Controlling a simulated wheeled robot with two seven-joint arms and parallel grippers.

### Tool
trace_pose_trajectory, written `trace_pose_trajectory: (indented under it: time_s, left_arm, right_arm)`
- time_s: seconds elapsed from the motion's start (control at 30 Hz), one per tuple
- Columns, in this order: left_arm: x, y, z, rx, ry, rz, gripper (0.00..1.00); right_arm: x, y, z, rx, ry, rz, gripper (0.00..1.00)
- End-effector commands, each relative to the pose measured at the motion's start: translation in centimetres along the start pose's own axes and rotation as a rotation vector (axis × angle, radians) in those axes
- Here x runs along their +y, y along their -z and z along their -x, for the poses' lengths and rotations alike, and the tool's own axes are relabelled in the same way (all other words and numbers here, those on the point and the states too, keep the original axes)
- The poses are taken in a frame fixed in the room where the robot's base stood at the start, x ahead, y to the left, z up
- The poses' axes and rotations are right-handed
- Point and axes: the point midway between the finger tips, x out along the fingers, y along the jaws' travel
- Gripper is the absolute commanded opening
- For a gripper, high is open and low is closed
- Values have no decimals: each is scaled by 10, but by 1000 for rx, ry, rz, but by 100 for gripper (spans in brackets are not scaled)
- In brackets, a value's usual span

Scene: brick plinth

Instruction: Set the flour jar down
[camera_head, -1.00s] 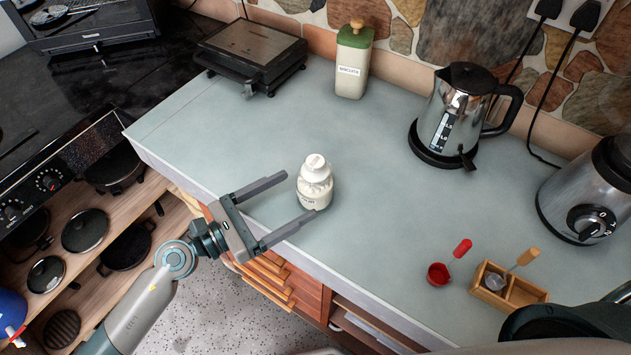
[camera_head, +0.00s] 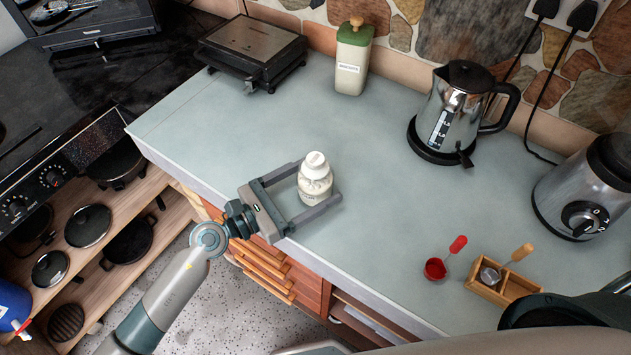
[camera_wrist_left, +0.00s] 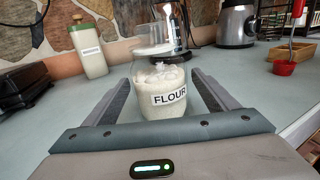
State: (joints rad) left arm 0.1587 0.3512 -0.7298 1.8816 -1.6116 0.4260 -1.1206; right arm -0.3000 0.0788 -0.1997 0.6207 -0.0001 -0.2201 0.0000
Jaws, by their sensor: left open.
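The flour jar (camera_head: 315,178) stands upright on the grey-blue countertop (camera_head: 390,215), near its front edge. It is clear glass with white flour inside and a pale lid. In the left wrist view the jar (camera_wrist_left: 162,95) shows its FLOUR label towards me. My left gripper (camera_head: 314,188) is open, with one finger on each side of the jar; it also shows in the left wrist view (camera_wrist_left: 165,100). A gap shows between the fingers and the jar in the wrist view. My right gripper is not in view.
A green-lidded biscuits canister (camera_head: 352,62) and a black grill press (camera_head: 253,50) stand at the back. A kettle (camera_head: 455,112) and a blender base (camera_head: 585,190) stand to the right. A red scoop (camera_head: 437,268) and wooden box (camera_head: 503,284) lie front right. The counter's middle is clear.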

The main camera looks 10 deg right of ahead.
Motion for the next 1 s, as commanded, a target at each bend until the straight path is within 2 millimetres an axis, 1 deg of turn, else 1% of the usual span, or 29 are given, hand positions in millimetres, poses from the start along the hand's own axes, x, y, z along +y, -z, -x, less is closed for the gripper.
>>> trace_pose_trajectory:
  time_s: [0.03,0.13,0.57,0.67,0.7,0.77,0.8,0.87,1.0]
  left_arm:
    - [0,-1,-4,-1,0,0,80]
    - [0,0,-8,0,0,0,80]
    - [0,0,-7,1,0,0,80]
    - [0,0,-7,1,0,0,58]
    - [0,0,-7,1,0,0,49]
    - [0,0,-7,1,0,0,34]
    - [0,0,-7,1,0,0,25]
    - [0,-2,-7,-2,-1,-1,12]
    - [0,-2,-7,-2,-1,-1,12]
  right_arm:
    - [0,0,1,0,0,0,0]
    - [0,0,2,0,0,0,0]
    - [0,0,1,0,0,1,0]
    - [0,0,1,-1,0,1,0]
    - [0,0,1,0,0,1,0]
    - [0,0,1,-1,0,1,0]
    - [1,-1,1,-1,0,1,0]
    - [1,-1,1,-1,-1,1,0]
    - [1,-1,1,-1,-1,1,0]
